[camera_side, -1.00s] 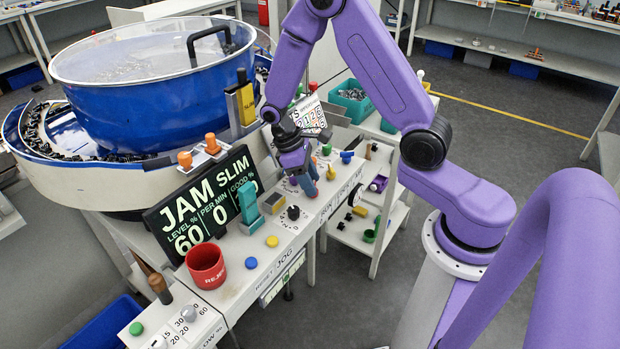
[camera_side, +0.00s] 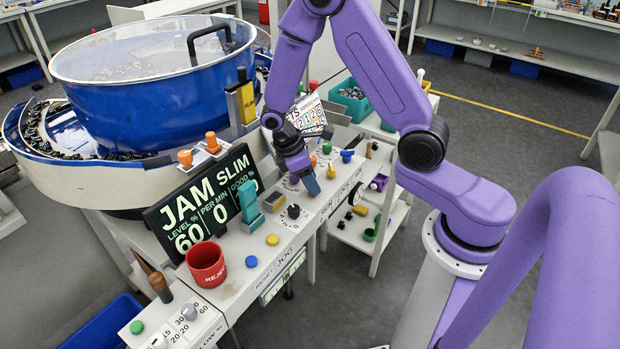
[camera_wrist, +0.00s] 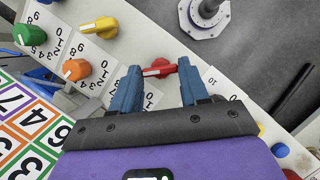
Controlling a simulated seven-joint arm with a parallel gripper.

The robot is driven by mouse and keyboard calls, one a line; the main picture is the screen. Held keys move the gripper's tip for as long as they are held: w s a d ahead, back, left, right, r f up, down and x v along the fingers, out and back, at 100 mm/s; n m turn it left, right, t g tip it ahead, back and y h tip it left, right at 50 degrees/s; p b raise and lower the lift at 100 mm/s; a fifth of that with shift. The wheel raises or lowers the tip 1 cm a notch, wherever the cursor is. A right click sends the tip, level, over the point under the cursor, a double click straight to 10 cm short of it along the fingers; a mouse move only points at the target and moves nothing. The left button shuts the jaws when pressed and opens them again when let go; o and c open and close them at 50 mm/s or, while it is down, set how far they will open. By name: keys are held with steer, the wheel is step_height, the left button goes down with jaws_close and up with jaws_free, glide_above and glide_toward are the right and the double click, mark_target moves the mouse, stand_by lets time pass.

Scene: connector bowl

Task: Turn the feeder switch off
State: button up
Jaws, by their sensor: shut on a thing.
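In the wrist view, a red rotary knob (camera_wrist: 161,69) with a pale pointer mark sits between the two blue fingertips of my gripper (camera_wrist: 158,72). The gripper is shut on this knob. Its pointer mark lies towards the left finger. White label plates with digits show beside it, partly covered by the fingers. In the side view, my gripper (camera_side: 308,182) reaches down onto the white console (camera_side: 268,245); the red knob is hidden there. I cannot read a feeder name by the knob.
Orange (camera_wrist: 76,70), yellow (camera_wrist: 100,27) and green (camera_wrist: 30,34) knobs stand nearby, with a numbered card (camera_wrist: 28,130) below. In the side view, a black knob (camera_side: 293,211), a red cup (camera_side: 206,264) and a JAM display (camera_side: 200,205) are close; the blue bowl (camera_side: 150,100) stands behind.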

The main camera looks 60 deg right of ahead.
steer(key=shift+w, duration=0.1)
steer(key=o, duration=1.1)
steer(key=shift+c, duration=0.2)
steer(key=v, duration=1.7)
steer(key=shift+r, duration=0.2)
steer(key=shift+a, duration=0.25)
steer(key=s+a+n+t+y, duration=0.1)
steer(key=s, duration=1.1)
steer(key=s+a+n+t+y, duration=0.2)
steer(key=s, duration=1.1)
steer(key=shift+s+a+f+y, duration=0.2)
steer(key=shift+a+f+y, duration=0.1)
